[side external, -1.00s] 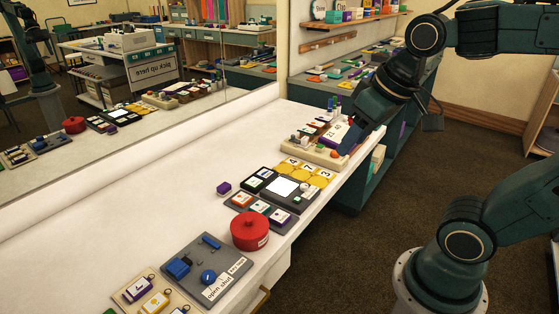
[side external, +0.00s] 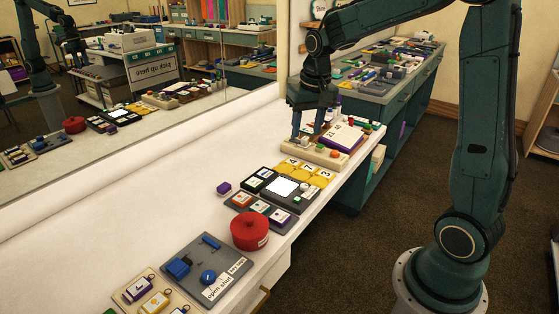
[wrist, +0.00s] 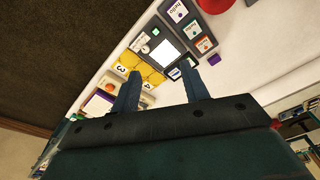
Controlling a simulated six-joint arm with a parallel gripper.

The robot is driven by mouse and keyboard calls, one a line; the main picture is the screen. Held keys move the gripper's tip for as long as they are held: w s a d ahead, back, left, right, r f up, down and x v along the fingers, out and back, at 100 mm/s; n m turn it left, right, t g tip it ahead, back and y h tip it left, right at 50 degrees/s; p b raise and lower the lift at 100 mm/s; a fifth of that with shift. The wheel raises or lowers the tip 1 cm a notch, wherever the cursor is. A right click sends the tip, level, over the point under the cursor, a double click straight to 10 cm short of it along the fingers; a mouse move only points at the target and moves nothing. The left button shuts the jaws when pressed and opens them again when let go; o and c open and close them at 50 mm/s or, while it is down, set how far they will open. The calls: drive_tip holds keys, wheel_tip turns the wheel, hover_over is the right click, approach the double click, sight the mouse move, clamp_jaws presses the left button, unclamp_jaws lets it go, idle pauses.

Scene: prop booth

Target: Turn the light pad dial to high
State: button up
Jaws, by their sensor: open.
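The light pad is a dark grey board (side external: 270,198) with a lit white square (side external: 284,187) on the white counter. A small pale knob (side external: 303,187), which looks like its dial, sits at its right side near a green mark; its setting is too small to read. In the wrist view the lit square (wrist: 165,53) shows beyond my fingertips, up and slightly right. My gripper (side external: 306,137) points down, open and empty, over the beige board behind the light pad. Its two fingers (wrist: 158,70) are spread apart in the wrist view.
Yellow number tiles (side external: 308,170) lie between the beige board (side external: 318,155) and the light pad. A red round pot (side external: 250,231) and a grey board with a blue knob (side external: 208,277) stand nearer. A mirror runs along the back. The counter's left side is mostly clear.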

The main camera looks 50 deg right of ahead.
sight(304, 185)
drive_tip(key=w+d+f+m+g, duration=0.1)
drive_tip(key=w+d+f+m, duration=0.1)
drive_tip(key=w+d+f, duration=0.3)
drive_tip(key=d+f, duration=0.4)
drive_tip(key=f, duration=0.2)
drive_tip(key=shift+m+g+y, duration=0.3)
drive_tip(key=shift+m+g, duration=0.1)
wheel_tip(304, 185, down, 14)
drive_tip(key=shift+r, duration=0.15)
clamp_jaws()
